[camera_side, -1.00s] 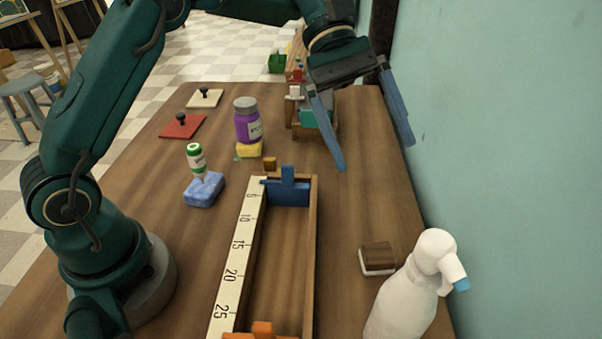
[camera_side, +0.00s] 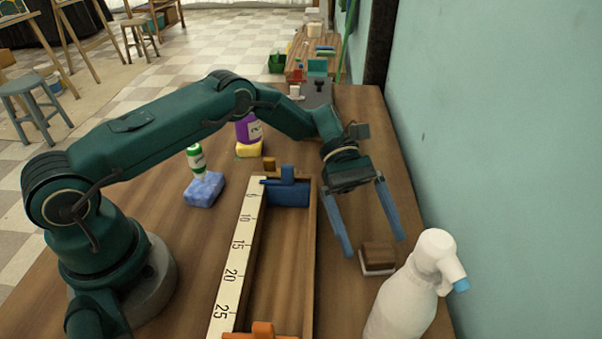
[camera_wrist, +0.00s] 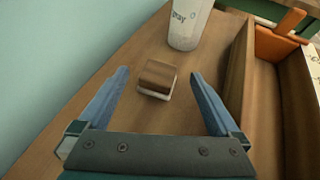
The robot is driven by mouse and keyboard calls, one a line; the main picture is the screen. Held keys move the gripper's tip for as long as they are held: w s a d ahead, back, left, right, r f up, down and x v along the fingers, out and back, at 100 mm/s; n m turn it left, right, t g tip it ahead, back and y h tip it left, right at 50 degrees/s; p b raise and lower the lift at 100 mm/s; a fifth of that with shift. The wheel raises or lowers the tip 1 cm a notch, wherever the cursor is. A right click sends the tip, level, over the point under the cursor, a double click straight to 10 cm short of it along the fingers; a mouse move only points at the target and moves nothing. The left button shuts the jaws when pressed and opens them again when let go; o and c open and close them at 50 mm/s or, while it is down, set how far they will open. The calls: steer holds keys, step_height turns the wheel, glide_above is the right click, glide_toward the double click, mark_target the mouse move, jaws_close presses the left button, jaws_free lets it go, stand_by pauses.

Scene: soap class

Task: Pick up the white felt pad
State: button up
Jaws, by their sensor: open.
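The white felt pad (camera_side: 379,270) is the pale bottom layer of a small block with a brown wooden top, lying on the table near its right edge. In the wrist view only a thin white edge of the pad (camera_wrist: 153,94) shows below the wood. My gripper (camera_side: 375,246) is open and empty, with its two blue fingers pointing toward the block. In the wrist view the block appears between the fingertips (camera_wrist: 160,73). I cannot tell how high the fingertips are above the table.
A white spray bottle (camera_side: 406,292) stands close beside the block. A long wooden trough with a number scale (camera_side: 237,252) lies to the left, with an orange stop (camera_side: 262,331). A blue sponge (camera_side: 204,190) is farther left. The wall (camera_side: 500,150) runs along the right.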

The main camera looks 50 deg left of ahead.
steer(key=shift+x, duration=0.95)
steer(key=c, duration=1.4)
steer(key=shift+r, duration=0.1)
